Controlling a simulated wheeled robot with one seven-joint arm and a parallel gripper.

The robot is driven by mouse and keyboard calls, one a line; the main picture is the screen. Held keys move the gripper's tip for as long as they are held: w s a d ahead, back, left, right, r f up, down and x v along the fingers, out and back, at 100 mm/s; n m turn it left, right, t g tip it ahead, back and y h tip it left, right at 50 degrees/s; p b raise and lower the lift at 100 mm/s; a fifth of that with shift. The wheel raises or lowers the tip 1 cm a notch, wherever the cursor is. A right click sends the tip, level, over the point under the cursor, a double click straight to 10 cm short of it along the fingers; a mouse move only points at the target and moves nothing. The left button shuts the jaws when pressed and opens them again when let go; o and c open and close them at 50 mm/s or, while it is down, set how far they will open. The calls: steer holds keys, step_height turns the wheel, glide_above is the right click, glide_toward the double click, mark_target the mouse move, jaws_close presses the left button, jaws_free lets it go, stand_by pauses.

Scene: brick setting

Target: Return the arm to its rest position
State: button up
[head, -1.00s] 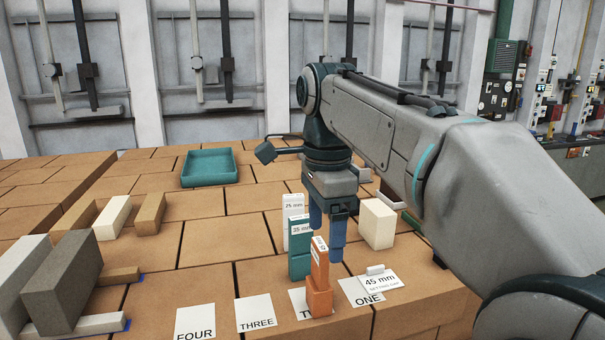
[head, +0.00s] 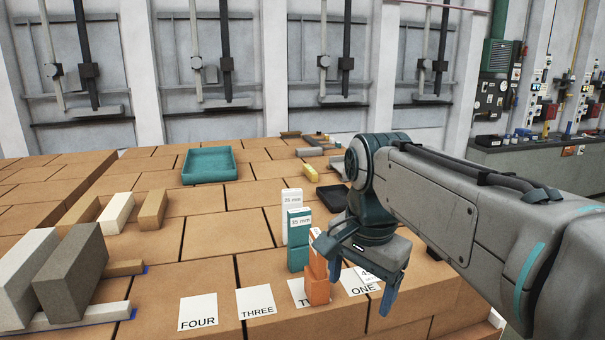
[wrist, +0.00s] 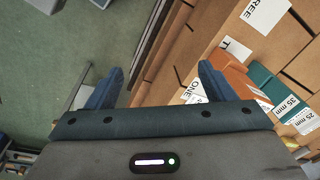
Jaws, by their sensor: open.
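My gripper (head: 378,298) is at the right of the brick surface in the head view, beside the orange block and over the ONE card (head: 366,288). In the wrist view its two blue fingers (wrist: 158,88) are spread apart with nothing between them. Below them are the edge of the brick surface and the green floor (wrist: 60,75). The orange block (head: 317,285) stands at the TWO card, partly in front of it. The teal 35 mm block (head: 299,255) and white 25 mm block (head: 292,222) stand behind it.
Cards FOUR (head: 198,312) and THREE (head: 257,301) lie at the front. A teal tray (head: 209,178) sits farther back. Grey bricks (head: 70,280) and smaller cream and tan bricks stand at left. A black tray (head: 332,197) lies behind my arm.

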steer(key=s+d+f+n+t, duration=0.1)
steer(key=s+d+f+n, duration=0.2)
steer(key=f, duration=0.3)
steer(key=s+d+f+n+t, duration=0.1)
steer(key=s+d+f+n, duration=0.1)
steer(key=s+f+n, duration=0.3)
steer(key=shift+s+d+f, duration=0.25)
steer(key=shift+d+f, duration=0.15)
steer(key=shift+f, duration=0.4)
